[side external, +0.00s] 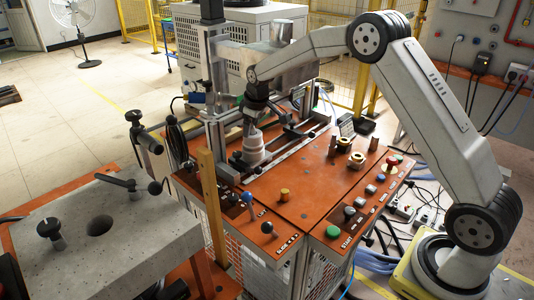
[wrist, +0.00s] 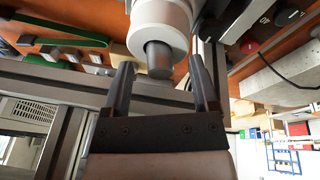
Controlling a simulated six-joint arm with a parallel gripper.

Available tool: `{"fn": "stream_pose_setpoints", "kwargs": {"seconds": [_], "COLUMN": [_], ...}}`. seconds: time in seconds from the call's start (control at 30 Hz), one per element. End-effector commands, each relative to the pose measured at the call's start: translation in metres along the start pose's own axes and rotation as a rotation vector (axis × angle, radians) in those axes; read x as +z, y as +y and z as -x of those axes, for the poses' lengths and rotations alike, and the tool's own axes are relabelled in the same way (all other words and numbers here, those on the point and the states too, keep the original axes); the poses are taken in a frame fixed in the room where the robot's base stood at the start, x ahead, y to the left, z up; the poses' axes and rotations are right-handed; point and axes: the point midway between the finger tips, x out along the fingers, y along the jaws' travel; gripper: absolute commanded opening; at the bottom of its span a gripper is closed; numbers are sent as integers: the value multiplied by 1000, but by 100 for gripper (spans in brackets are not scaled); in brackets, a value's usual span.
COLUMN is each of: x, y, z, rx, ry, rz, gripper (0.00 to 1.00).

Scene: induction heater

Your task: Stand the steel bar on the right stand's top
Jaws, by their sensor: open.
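The steel bar (wrist: 159,60) shows in the wrist view as a short grey cylinder standing out of a white round stand (wrist: 160,22). My gripper (wrist: 162,86) is open, with one finger on either side of the bar's end. I see no clear contact between fingers and bar. In the side view the white stepped stand (side external: 254,148) is on the orange bench, and my gripper (side external: 252,122) points down just above it. The bar is mostly hidden there by my gripper. I cannot make out a second stand clearly.
The orange bench top (side external: 310,185) has free room to the right of the white stand. A metal upright (side external: 212,95) rises close left of my gripper. A grey block (side external: 120,235) fills the lower left.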

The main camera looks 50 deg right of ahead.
Motion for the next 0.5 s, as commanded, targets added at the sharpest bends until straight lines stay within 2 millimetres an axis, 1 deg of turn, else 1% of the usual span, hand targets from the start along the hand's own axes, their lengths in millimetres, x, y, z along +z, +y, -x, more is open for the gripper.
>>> {"fn": "stream_pose_setpoints", "kwargs": {"seconds": [0.03, 0.07, 0.1, 0.17, 0.2, 0.27, 0.3, 0.5], "x": [0, 0, 0, 0, 0, 0, 0, 0], "y": [0, 0, 0, 0, 0, 0, 0, 0], "z": [0, 0, 0, 0, 0, 0, 0, 0], "rx": [0, 0, 0, 0, 0, 0, 0, 0], "ry": [0, 0, 0, 0, 0, 0, 0, 1], "rz": [0, 0, 0, 0, 0, 0, 0, 0], "gripper": [76, 67, 54, 35, 22, 3, 0, 0]}}
